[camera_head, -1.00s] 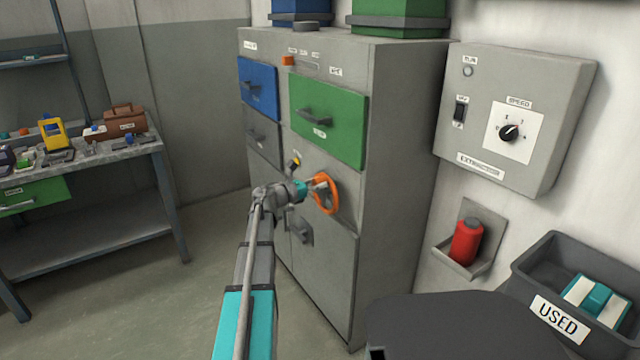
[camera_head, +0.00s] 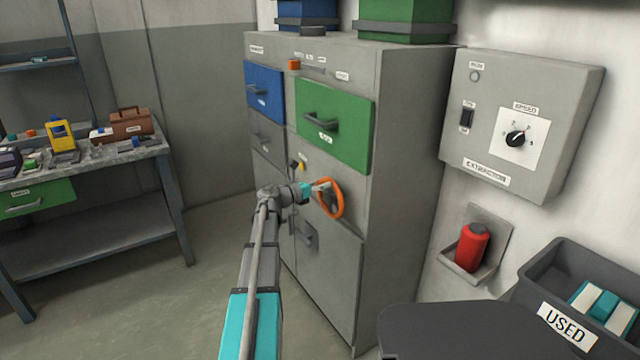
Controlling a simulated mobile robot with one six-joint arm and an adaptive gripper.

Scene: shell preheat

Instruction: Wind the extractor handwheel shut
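The orange handwheel (camera_head: 342,201) is mounted on the front of the grey cabinet, below the green drawer. My gripper (camera_head: 324,187) is at the upper left of the wheel's rim, with its fingertips overlapping the rim in this view. The fingers are too small to tell whether they are open or shut, or whether they touch the rim. Part of the rim and the hub behind the fingers is hidden. A grey control box (camera_head: 484,178) labelled EXTRACTOR, with a speed knob (camera_head: 515,139), is on the wall to the right.
The grey cabinet (camera_head: 405,150) has a blue drawer (camera_head: 262,85), a green drawer (camera_head: 350,115) and a yellow-and-black knob (camera_head: 299,164) near my wrist. A bin labelled USED (camera_head: 535,296) is at lower right. A cluttered bench (camera_head: 100,165) stands left, with open floor between.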

